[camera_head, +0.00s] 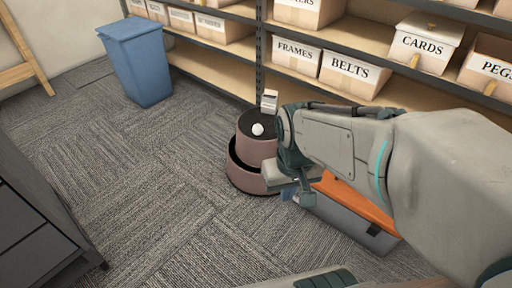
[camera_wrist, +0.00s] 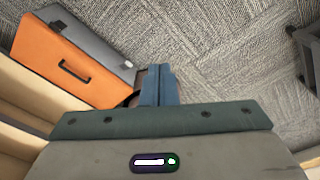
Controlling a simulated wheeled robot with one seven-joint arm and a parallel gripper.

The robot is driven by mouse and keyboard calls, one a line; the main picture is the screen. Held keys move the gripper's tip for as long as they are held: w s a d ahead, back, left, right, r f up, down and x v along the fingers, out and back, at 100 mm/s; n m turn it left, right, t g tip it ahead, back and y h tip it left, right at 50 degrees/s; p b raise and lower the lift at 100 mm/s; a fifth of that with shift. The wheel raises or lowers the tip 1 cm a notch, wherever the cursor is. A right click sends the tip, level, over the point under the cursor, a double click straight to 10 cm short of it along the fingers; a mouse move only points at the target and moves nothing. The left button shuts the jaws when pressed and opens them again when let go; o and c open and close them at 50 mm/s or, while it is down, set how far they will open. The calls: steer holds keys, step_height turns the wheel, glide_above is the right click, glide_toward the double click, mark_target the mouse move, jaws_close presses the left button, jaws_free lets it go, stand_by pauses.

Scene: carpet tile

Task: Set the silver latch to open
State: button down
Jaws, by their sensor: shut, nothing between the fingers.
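A grey toolbox (camera_head: 345,228) with an orange lid (camera_head: 345,191) sits on the carpet, partly hidden behind my arm. A small dark fitting (camera_head: 374,230) shows on its grey side. The wrist view shows the orange lid (camera_wrist: 45,50) with a black handle (camera_wrist: 75,71), and the grey side (camera_wrist: 85,38) with a small pale fitting (camera_wrist: 127,64) near its right end. I cannot tell for sure which fitting is the silver latch, or how it is set. My gripper (camera_head: 306,197) is shut and empty, in front of the toolbox's left end; its fingertips (camera_wrist: 158,70) are together.
A round, stepped pink-brown object (camera_head: 255,150) with a dark top stands just left of my gripper. A blue bin (camera_head: 140,62) and shelves with labelled boxes (camera_head: 350,72) are behind. A dark cabinet (camera_head: 35,215) stands at left. Carpet between is clear.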

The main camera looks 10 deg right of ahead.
steer(key=w+d+f+n+g+h, duration=0.1)
steer(key=w+d+f+n+h, duration=0.1)
steer(key=w+f+n+h, duration=0.55)
steer(key=w+d+f+n+g+h, duration=0.1)
steer(key=w+d+f+n+h, duration=0.1)
steer(key=w+f, duration=1)
step_height(320, 180, down, 33)
steer(key=s+d+n+t+h, duration=0.1)
steer(key=n+t, duration=0.8)
steer(key=n, duration=0.7)
steer(key=w+d+b, duration=0.5)
steer(key=w+d, duration=0.2)
steer(key=d, duration=0.2)
steer(key=shift+d+t, duration=0.2)
steer(key=shift+t, duration=0.1)
steer(key=shift+w, duration=0.1)
